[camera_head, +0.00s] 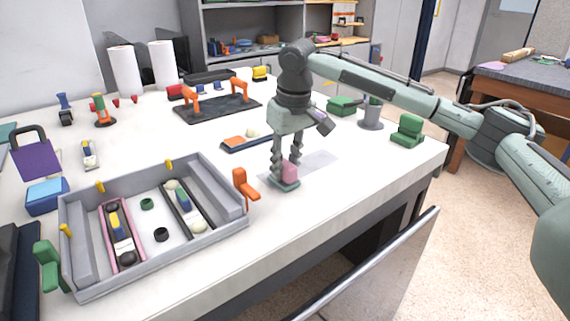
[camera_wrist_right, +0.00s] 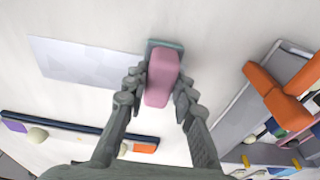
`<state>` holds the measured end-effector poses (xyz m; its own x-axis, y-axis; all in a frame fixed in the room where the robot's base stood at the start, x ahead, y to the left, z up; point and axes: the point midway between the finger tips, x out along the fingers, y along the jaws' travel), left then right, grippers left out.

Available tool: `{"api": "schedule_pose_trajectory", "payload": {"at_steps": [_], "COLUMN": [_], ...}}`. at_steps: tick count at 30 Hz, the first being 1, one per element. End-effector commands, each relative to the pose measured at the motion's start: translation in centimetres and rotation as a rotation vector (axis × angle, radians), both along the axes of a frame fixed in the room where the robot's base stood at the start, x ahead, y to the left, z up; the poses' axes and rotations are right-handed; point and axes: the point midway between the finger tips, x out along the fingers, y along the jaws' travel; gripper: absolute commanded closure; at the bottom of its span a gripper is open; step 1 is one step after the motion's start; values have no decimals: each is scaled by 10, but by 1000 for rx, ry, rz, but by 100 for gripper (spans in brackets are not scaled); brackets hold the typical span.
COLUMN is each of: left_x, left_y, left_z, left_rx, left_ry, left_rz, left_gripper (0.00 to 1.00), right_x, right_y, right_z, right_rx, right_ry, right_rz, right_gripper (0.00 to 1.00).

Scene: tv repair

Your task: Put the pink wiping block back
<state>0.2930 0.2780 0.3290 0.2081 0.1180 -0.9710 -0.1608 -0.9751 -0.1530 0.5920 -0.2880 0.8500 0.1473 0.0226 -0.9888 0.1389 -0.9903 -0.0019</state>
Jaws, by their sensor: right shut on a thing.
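The pink wiping block (camera_head: 289,171) is between the fingers of my right gripper (camera_head: 286,165), which is shut on it. In the right wrist view the block (camera_wrist_right: 161,78) sits between the two fingertips (camera_wrist_right: 158,92). A small grey-green base (camera_head: 286,184) is directly under the block on the white table; it shows behind the block in the wrist view (camera_wrist_right: 165,44). I cannot tell whether the block rests fully on it. My left gripper is not in view.
A pale sheet (camera_head: 314,163) lies beside the base. A grey tray (camera_head: 85,262) with an orange clamp (camera_head: 245,188) stands to the left. An orange-and-dark flat holder (camera_head: 240,144) is behind. A green clamp (camera_head: 408,131) and a grey cup (camera_head: 371,114) are at the right.

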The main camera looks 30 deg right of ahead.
Motion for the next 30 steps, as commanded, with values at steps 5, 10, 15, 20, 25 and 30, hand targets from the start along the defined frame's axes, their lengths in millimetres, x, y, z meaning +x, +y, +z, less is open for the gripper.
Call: {"api": "schedule_pose_trajectory", "payload": {"at_steps": [5, 10, 15, 20, 25, 30], "left_x": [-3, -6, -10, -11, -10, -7], "left_y": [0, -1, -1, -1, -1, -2], "left_z": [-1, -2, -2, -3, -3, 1], "left_rx": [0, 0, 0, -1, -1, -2], "left_ry": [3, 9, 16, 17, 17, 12], "left_rz": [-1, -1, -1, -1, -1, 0], "left_gripper": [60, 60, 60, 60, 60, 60], "right_x": [0, 0, 0, 0, 0, -5], "right_y": [0, 0, 0, 0, 1, 0], "right_z": [-1, -2, -2, -2, 10, 43], "right_rx": [0, 1, 1, 1, 3, 3], "right_ry": [0, 0, 0, -1, -4, -5], "right_rz": [0, 0, 0, 0, 0, 1], "right_gripper": [98, 62, 54, 54, 54, 54]}}
